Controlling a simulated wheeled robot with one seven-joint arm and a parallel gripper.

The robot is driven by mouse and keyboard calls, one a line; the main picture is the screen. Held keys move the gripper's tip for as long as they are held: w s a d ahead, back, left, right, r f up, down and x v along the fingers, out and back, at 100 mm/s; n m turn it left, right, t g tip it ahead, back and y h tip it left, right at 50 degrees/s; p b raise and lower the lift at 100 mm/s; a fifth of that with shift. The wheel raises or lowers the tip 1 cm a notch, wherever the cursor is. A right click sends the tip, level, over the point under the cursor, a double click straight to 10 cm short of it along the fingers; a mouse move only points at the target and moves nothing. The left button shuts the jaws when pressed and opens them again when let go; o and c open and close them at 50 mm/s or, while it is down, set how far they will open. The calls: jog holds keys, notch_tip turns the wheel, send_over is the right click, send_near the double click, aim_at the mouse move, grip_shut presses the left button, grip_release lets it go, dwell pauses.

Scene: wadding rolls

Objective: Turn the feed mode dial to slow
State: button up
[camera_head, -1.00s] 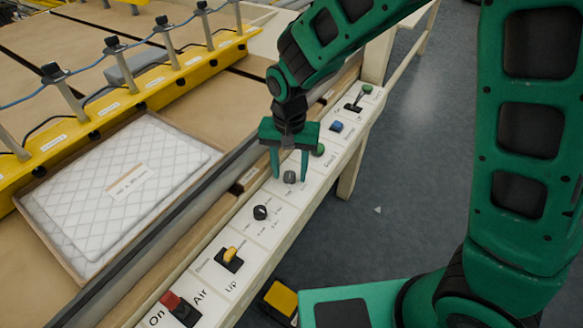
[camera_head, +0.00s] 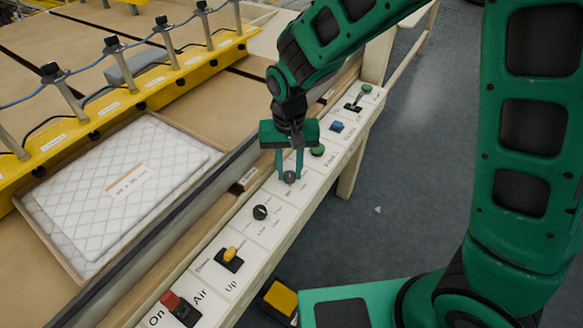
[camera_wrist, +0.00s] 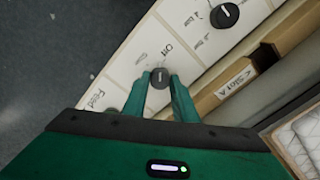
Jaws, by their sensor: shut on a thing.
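The grey feed mode dial (camera_head: 289,177) is a small round knob on the white control panel (camera_head: 276,191). My gripper (camera_head: 289,174) is above the panel with its two green fingers shut on this dial. In the wrist view the dial (camera_wrist: 159,78) sits between the fingertips of my gripper (camera_wrist: 160,82), and a light mark line shows on its top. Beside it the panel reads "Off" and "Feed"; another label, partly beside a finger, is too blurred to read surely.
A black dial (camera_head: 260,212), a yellow switch (camera_head: 230,257) and a red switch (camera_head: 178,308) lie nearer on the panel. A quilted white pad (camera_head: 120,190) lies left.

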aim_at(290, 173)
jog(key=n, duration=0.4)
jog(key=shift+d+n, duration=0.1)
jog(key=shift+n, duration=2.5)
jog(key=o, duration=1)
jog(key=shift+o, duration=0.2)
jog(key=shift+r, duration=0.1)
jog(key=shift+r, duration=0.35)
notch_tip(290, 173, up, 10)
